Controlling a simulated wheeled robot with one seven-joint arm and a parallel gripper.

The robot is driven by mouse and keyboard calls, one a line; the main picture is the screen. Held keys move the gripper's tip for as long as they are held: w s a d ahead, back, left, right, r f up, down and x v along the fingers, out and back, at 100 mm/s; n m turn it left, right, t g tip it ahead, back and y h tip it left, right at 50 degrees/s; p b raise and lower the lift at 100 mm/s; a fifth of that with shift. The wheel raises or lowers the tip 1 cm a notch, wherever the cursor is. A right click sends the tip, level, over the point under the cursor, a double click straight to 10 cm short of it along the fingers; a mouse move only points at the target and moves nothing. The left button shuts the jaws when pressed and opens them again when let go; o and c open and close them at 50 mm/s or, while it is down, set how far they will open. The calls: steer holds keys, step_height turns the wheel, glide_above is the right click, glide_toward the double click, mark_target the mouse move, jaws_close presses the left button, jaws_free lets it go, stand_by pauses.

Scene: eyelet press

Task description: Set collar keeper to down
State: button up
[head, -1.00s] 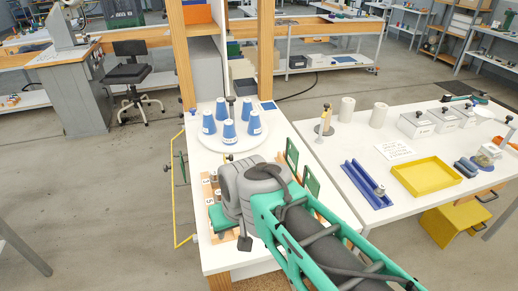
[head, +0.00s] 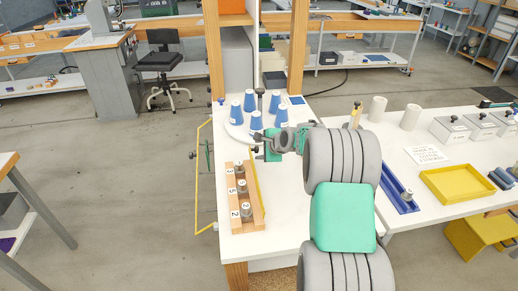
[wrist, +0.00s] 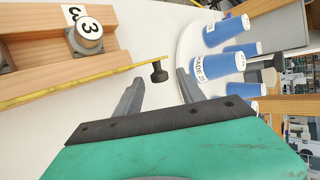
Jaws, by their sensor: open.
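A wooden rack (head: 233,208) with numbered round metal pieces stands on the white table; its end also shows in the wrist view (wrist: 25,60). A yellow bar (head: 259,200) runs along its right side and shows in the wrist view (wrist: 95,76). A black knob (wrist: 158,72) sits at the bar's far end. The bar and knob look like the collar keeper; whether it is up or down I cannot tell. My gripper (wrist: 157,84) is open and empty, its fingers on either side of the line to the knob. In the head view my gripper (head: 262,150) is beyond the rack's far end.
Several blue cups (head: 256,121) stand on a round white plate (head: 236,132) just past my gripper, close to its right finger in the wrist view. A wooden post (head: 212,60) rises behind. A second table with a yellow tray (head: 457,184) stands to the right.

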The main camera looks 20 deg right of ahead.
steer(key=shift+w+a+f, duration=0.1)
steer(key=shift+w+f, duration=0.15)
steer(key=shift+c, duration=0.3)
jaws_close()
